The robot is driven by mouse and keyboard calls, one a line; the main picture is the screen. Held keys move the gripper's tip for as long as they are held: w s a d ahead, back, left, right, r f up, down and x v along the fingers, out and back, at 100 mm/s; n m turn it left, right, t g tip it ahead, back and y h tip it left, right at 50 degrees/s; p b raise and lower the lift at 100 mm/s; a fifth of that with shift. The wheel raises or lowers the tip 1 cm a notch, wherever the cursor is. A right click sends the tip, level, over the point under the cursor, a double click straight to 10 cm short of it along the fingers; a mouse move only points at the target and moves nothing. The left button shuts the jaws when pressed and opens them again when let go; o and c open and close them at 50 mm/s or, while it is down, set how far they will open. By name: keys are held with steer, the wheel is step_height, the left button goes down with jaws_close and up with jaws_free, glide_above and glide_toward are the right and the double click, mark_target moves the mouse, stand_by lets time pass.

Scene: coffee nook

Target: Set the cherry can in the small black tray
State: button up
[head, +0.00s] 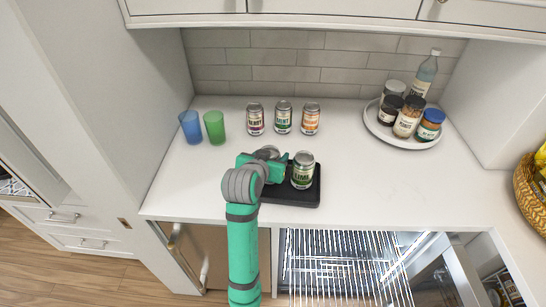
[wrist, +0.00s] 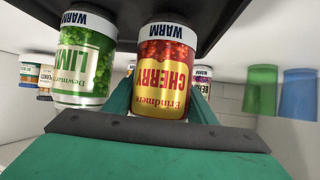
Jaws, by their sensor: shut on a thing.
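The small black tray (head: 292,199) lies near the counter's front edge; its dark surface also shows in the wrist view (wrist: 212,12), which is upside down. My gripper (head: 276,166) is over the tray's left part, shut on the red cherry can (wrist: 164,70). The can is upright, and my gripper hides most of it in the head view. Its base is at or just above the tray; I cannot tell whether it touches. A green lime can (head: 303,171) stands in the tray's right part, close beside the cherry can, and also shows in the wrist view (wrist: 82,66).
A berry can (head: 255,119), a green-labelled can (head: 283,117) and an orange-labelled can (head: 311,119) stand behind the tray. A blue cup (head: 190,127) and a green cup (head: 214,127) stand at left. A round tray (head: 376,127) holds several jars and a bottle. Counter right of the black tray is clear.

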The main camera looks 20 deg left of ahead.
steer(key=shift+f, duration=0.3)
steer(key=o, duration=1.4)
steer(key=shift+f, duration=0.15)
steer(key=shift+s+r, duration=0.25)
steer(key=shift+r, duration=0.05)
steer(key=v, duration=1.1)
steer(key=shift+s, duration=0.25)
steer(key=shift+d, duration=0.15)
